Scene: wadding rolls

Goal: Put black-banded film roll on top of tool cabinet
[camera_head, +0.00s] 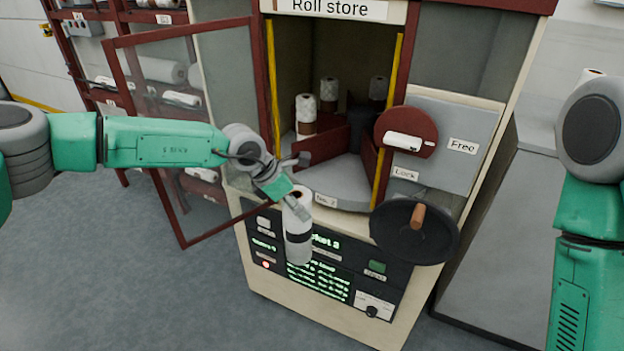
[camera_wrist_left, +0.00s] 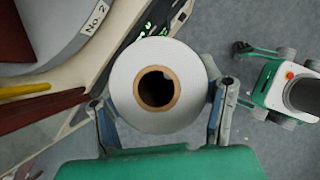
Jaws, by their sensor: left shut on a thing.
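The black-banded film roll (camera_head: 298,248) is white with a dark band around its middle. It hangs upright in front of the roll store's control panel. My left gripper (camera_head: 297,200) is shut on its upper part. In the left wrist view, the roll (camera_wrist_left: 187,112) shows end-on, with a brown core, between the two fingers of my left gripper (camera_wrist_left: 163,105). A grey flat-topped unit (camera_head: 485,245) stands right of the roll store; I cannot tell whether it is the tool cabinet. My right arm shows at the right edge, its gripper out of view.
The roll store (camera_head: 330,9) is open, with several rolls on a grey turntable (camera_head: 335,180). Its glazed door (camera_head: 165,150) stands open at left. A black handwheel (camera_head: 410,240) juts from the front. Shelves stand behind the door. The floor at lower left is clear.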

